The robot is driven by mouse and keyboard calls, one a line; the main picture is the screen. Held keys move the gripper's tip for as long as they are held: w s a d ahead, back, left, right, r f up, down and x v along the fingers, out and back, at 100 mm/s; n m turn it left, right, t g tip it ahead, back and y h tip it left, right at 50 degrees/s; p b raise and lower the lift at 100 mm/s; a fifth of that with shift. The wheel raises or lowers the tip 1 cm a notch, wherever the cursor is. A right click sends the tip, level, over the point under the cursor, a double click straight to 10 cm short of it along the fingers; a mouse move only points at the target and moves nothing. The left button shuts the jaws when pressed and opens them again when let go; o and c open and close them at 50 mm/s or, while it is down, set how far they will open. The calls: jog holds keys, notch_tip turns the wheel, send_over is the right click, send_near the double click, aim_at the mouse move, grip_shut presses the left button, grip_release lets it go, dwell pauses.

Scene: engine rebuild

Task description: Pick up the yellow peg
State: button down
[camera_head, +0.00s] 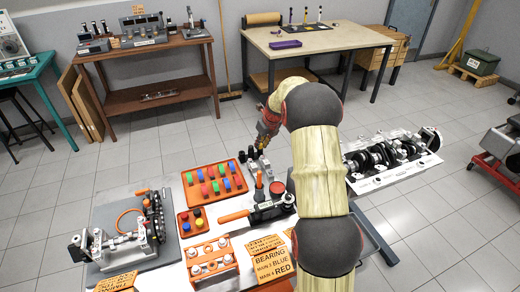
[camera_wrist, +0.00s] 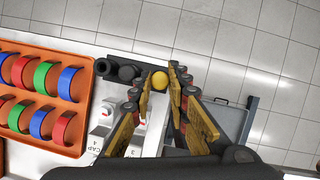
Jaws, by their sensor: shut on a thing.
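The yellow peg (camera_wrist: 159,80) shows end-on as a small round yellow top in the wrist view, in line with dark pegs (camera_wrist: 128,73). My gripper (camera_wrist: 156,82) has its yellow-padded fingers on either side of it and is shut on it. Whether the peg is clear of the surface below cannot be told. In the head view my gripper (camera_head: 263,142) hangs low over the far side of the work table, beside the dark pegs (camera_head: 250,152). I cannot make out the yellow peg there.
An orange tray of red, green and blue bearing shells (camera_head: 214,184) lies left of my gripper; it also shows in the wrist view (camera_wrist: 83,105). A smaller orange tray (camera_head: 190,229) sits nearer. A crankshaft (camera_head: 385,155) lies right of my arm. Open floor lies beyond.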

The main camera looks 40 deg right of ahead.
aim_at(261, 145)
notch_tip(261, 145, up, 10)
jog(key=p, duration=0.3)
jog(key=shift+p, duration=0.3)
jog(key=shift+r, duration=0.15)
